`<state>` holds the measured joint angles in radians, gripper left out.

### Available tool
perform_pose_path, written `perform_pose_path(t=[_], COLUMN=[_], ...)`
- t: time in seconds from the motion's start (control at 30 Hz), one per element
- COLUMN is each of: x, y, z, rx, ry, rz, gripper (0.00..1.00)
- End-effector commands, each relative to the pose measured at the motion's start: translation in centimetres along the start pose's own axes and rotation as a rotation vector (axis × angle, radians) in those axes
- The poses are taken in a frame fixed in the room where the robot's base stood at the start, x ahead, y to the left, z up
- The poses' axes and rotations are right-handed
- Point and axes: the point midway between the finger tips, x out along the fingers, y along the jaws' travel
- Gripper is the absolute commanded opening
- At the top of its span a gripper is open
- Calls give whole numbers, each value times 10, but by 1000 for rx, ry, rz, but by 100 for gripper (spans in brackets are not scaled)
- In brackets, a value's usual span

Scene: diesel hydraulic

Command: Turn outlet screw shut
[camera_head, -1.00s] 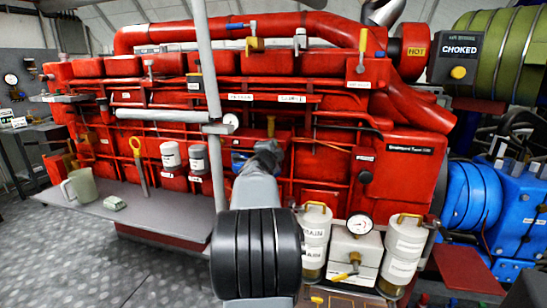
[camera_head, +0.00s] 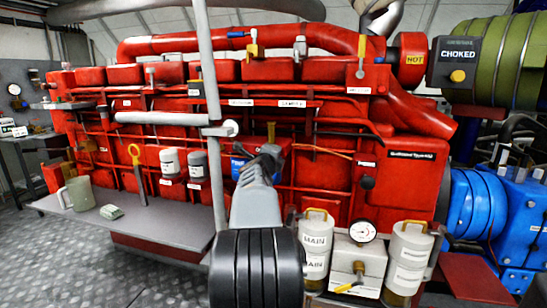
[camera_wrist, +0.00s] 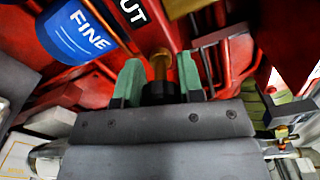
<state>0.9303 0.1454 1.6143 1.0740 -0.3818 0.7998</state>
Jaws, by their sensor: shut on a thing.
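In the wrist view a brass screw (camera_wrist: 160,66) with a black part (camera_wrist: 160,92) at its near end stands just below a black label ending in "UT" (camera_wrist: 133,10). The two green fingers of my gripper (camera_wrist: 160,82) lie on either side of it, shut on it. The screw's far end runs toward the red engine. In the head view my gripper (camera_head: 266,155) is at the engine's front, mostly hidden by my own wrist, and the screw cannot be seen there.
A blue filter marked "FINE" (camera_wrist: 80,32) is close at the left of my gripper; part of it shows in the head view (camera_head: 238,168). A grey upright post (camera_head: 211,90) stands left of my arm. White canisters (camera_head: 408,258) and a pressure gauge (camera_head: 362,231) stand at right.

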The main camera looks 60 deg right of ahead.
Motion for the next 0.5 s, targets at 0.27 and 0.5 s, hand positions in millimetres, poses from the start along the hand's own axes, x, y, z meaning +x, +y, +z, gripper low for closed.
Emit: perform_pose_path(t=[0.27, 0.5], x=[0, 0], y=[0, 0], z=[0, 0], rx=[9, 8], ry=[1, 1], rz=[1, 1], gripper=[11, 44])
